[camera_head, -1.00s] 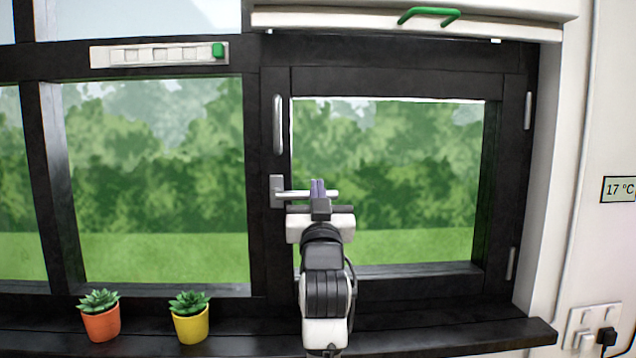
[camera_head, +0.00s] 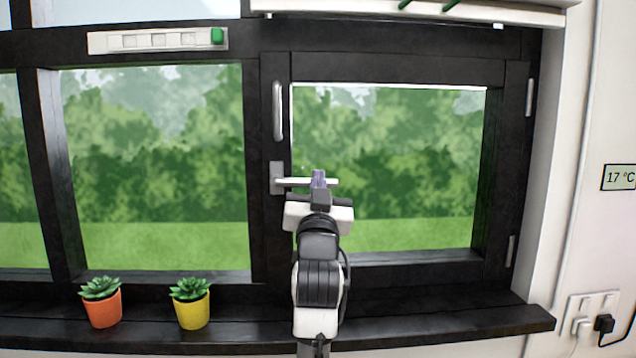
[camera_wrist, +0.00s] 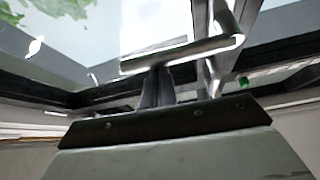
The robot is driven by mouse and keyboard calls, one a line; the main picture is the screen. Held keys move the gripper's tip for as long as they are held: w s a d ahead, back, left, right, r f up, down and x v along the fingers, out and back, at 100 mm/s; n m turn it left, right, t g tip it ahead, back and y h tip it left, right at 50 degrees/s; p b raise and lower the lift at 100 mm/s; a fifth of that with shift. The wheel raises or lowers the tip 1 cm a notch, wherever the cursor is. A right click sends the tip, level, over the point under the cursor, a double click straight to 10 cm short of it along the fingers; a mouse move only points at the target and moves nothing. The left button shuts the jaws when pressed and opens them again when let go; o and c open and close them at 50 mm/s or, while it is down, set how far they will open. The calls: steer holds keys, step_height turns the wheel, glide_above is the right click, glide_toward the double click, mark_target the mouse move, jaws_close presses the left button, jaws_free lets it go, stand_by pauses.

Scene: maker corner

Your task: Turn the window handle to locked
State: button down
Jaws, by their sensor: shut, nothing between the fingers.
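The window handle (camera_head: 300,182) is a silver lever on a grey backplate (camera_head: 277,177), on the dark left upright of the right-hand sash. Its lever points right, about horizontal. My gripper (camera_head: 318,180) is shut and empty, with its fingertips at the lever's outer half, overlapping it in the head view. In the wrist view the lever (camera_wrist: 195,52) crosses just beyond my fingertips (camera_wrist: 158,88). They look very close to its underside; I cannot tell whether they touch.
A long silver pull (camera_head: 278,110) is above the handle. Orange (camera_head: 103,309) and yellow (camera_head: 193,311) plant pots stand on the dark sill (camera_head: 420,325) at left. A vent strip (camera_head: 155,40) with a green slider is at upper left.

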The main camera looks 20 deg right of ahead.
steer(key=w+a+f+m+g+h+b, duration=0.1)
steer(key=a+f+m+g+h+b, duration=0.1)
steer(key=m, duration=0.8)
steer(key=w+a+f+m+g+h+b, duration=0.1)
steer(key=a+f+m+g+h+b, duration=0.2)
steer(key=f+m+g, duration=0.3)
steer(key=a+m+g+b, duration=0.1)
steer(key=m+g, duration=0.1)
steer(key=m, duration=0.2)
steer(key=shift+a+f+m, duration=0.2)
steer(key=shift+a+m, duration=0.15)
steer(key=shift+m, duration=0.05)
steer(key=shift+a, duration=0.15)
